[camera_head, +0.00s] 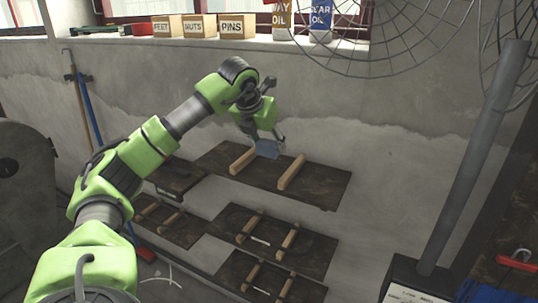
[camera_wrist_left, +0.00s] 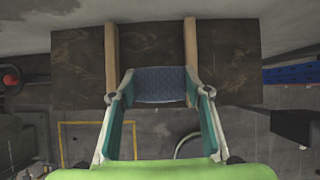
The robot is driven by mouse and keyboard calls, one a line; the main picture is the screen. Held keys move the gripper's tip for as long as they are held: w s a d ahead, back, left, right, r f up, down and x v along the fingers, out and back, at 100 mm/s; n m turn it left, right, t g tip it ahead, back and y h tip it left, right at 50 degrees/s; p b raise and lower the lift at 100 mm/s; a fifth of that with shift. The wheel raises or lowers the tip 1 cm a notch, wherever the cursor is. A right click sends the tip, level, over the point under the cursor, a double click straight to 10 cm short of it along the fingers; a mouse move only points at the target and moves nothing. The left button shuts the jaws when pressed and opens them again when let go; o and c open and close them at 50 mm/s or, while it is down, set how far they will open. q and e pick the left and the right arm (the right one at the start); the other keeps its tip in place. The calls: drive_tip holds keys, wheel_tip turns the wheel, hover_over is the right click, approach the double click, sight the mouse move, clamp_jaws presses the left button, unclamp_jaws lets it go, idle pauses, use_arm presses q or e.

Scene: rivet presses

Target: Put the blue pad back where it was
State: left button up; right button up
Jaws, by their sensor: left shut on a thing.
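My left gripper (camera_head: 266,137) is shut on the blue pad (camera_head: 267,149), with one finger at each side of the pad. In the left wrist view the blue pad (camera_wrist_left: 160,86) lies across between the two fingertips. The pad is in front of or over the upper dark shelf (camera_head: 325,190), near its two pale wooden rails, the left rail (camera_head: 243,162) and the right rail (camera_head: 291,173). In the left wrist view the pad appears between the rails; I cannot tell whether it touches them or the shelf. My right gripper is not in view.
More dark shelves with paired rails sit below, such as the middle one (camera_head: 318,250). A shelf with a dark item (camera_head: 177,178) is at the left. Wire fan cages (camera_head: 375,30) and a grey post (camera_head: 475,160) stand at the right. Labelled boxes (camera_head: 200,26) line the windowsill.

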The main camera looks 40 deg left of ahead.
use_arm(q)
drive_tip(key=x, duration=0.2)
drive_tip(key=a+p+x, duration=0.1)
drive_tip(key=x, duration=0.1)
drive_tip(key=shift+w+a+f, duration=0.1)
drive_tip(key=shift+w+f, duration=0.05)
drive_tip(key=shift+f, duration=0.05)
drive_tip(key=f, duration=0.1)
drive_tip(key=f+p, duration=0.2)
drive_tip(key=shift+w+a, duration=0.25)
drive_tip(key=shift+f, duration=0.45)
drive_tip(key=shift+f, duration=0.15)
drive_tip(key=o, duration=1)
